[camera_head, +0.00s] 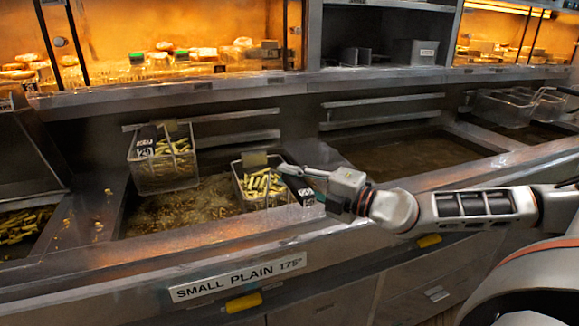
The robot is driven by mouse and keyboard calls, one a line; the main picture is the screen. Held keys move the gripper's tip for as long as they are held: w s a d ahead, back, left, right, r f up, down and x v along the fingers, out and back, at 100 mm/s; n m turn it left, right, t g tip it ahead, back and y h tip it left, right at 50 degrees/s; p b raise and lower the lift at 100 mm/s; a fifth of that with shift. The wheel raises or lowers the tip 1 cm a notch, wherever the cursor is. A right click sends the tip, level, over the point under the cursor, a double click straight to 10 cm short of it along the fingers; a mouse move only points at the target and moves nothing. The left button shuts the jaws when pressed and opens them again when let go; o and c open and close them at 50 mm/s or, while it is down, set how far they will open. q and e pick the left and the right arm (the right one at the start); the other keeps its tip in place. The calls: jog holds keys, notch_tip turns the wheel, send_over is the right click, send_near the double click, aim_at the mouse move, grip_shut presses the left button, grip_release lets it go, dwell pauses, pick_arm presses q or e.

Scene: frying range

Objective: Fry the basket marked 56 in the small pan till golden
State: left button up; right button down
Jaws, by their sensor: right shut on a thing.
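A wire basket (240,187) of pale yellow fries (262,182) is at the pan's right end. I cannot tell how deep its bottom sits in the oil. A dark tag (304,192) is at its right side, its number too small to read surely. My right gripper (290,170) is shut on this basket at its upper right, by the handle. Another basket (165,183) of fries hangs at the pan's back left, with a tag seeming to read 29. My left gripper is out of view.
A larger pan (405,150) of still, dark oil lies to the right. Empty-looking baskets (505,108) stand at the far right. A bin of fries (22,224) is at the left edge. Rails and a lit warming shelf (160,80) run behind the pans.

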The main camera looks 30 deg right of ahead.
notch_tip(320, 180, down, 4)
jog(key=shift+b, duration=0.5)
jog(key=shift+f, duration=0.6)
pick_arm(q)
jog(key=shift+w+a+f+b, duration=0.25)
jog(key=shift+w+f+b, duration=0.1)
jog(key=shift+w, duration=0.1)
pick_arm(e)
jog(key=shift+f, duration=0.25)
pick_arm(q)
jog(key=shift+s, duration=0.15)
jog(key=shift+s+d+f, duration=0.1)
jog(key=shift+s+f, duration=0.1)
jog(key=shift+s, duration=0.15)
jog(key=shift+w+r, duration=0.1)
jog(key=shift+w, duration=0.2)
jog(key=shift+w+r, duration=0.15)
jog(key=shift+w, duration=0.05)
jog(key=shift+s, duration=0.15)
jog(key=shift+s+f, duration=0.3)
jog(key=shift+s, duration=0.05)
